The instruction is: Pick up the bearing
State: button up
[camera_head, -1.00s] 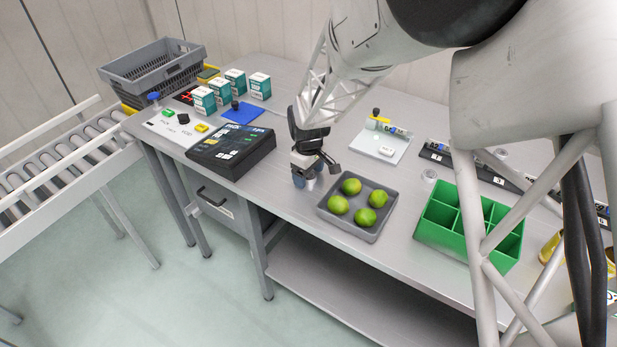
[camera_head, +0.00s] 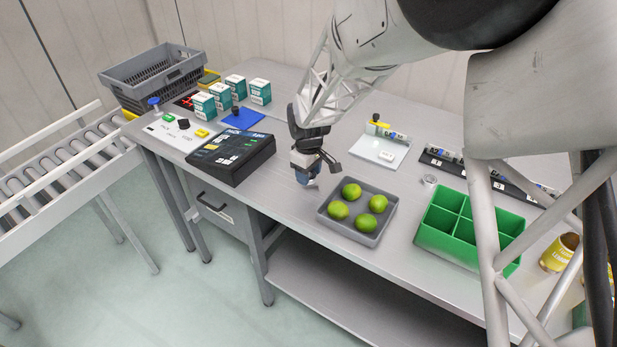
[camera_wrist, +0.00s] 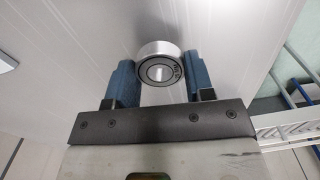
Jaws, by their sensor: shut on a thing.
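The bearing (camera_wrist: 160,65) is a silver ring with a dark seal and a centre hole. In the wrist view it sits between the two blue fingertips of my gripper (camera_wrist: 160,82), which are shut on it from left and right. In the head view my gripper (camera_head: 305,176) points down over the grey table, just left of the lime tray. The bearing is hard to make out there, mostly hidden by the fingers.
A grey tray (camera_head: 324,212) with several limes is close beside my gripper. A black control box (camera_head: 232,155) stands to the left and a green divided bin (camera_head: 432,245) to the right. A small silvery ring (camera_head: 429,180) lies on the table (camera_head: 290,235) behind the bin.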

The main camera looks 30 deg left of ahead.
notch_tip(320, 180, up, 26)
dwell(0.5)
jog(key=shift+f, duration=0.1)
dwell(0.6)
jog(key=w+d+f+m, duration=0.3)
jog(key=w+d, duration=0.5)
jog(key=w, duration=0.2)
jog(key=w+d+f+m, duration=0.3)
jog(key=w+d, duration=0.6)
jog(key=w, duration=0.1)
jog(key=w+d+f+m, duration=0.2)
jog(key=w+d+m, duration=0.1)
jog(key=w+d, duration=0.6)
jog(key=w+d+f+m, duration=0.2)
jog(key=w+d, duration=0.3)
jog(key=d, duration=0.7)
jog(key=w+d+f+m, duration=0.3)
jog(key=w+d+f, duration=0.1)
jog(key=d, duration=0.8)
jog(key=w+d+f+m, duration=0.3)
jog(key=w+d, duration=0.3)
jog(key=d, duration=0.6)
jog(key=shift+f, duration=0.3)
jog(key=shift+f, duration=0.15)
jog(key=shift+f, duration=2.35)
